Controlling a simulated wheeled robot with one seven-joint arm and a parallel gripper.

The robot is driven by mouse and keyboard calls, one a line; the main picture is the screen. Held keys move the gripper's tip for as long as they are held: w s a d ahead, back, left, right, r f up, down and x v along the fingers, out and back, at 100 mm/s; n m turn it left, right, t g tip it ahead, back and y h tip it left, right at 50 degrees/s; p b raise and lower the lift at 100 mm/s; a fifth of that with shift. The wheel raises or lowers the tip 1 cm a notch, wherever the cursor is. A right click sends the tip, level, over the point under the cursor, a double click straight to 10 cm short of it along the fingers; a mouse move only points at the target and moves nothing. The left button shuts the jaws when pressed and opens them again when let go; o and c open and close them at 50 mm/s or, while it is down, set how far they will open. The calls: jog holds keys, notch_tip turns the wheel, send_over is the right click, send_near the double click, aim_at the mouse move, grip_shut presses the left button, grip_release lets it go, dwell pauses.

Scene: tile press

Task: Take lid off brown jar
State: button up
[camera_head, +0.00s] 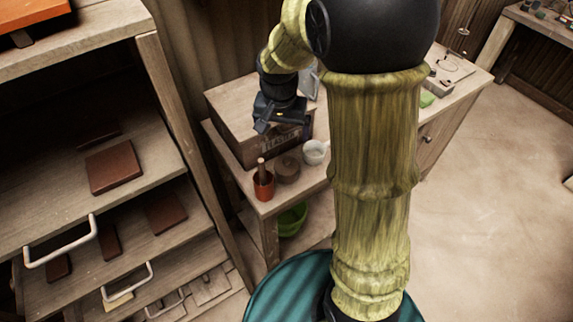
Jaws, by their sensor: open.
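A round brown jar (287,169) stands on the small wooden table, between a red-orange cup and a white cup. It looks closed on top, but it is too small here to tell the lid's edge from the body. My gripper (281,121) is open and empty, above and behind the jar, in front of the wooden box. It is apart from the jar.
The red-orange cup (263,186) with a stick in it stands left of the jar; the white cup (315,152) stands right. The wooden box (237,125) stands behind. A shelf (140,158) with reddish-brown tiles is at left. A green bowl (291,219) sits below. Open floor (480,190) lies right.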

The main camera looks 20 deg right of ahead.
send_near(286, 159)
jog(key=f, duration=0.5)
jog(key=shift+w+p, duration=0.3)
jog(key=shift+w, duration=0.1)
jog(key=f, duration=0.2)
jog(key=f+p, duration=0.1)
jog(key=f, duration=0.1)
jog(key=shift+w+d, duration=0.1)
jog(key=shift+d, duration=0.3)
jog(key=shift+w+f, duration=0.1)
jog(key=shift+f, duration=0.45)
jog(key=c, duration=1.1)
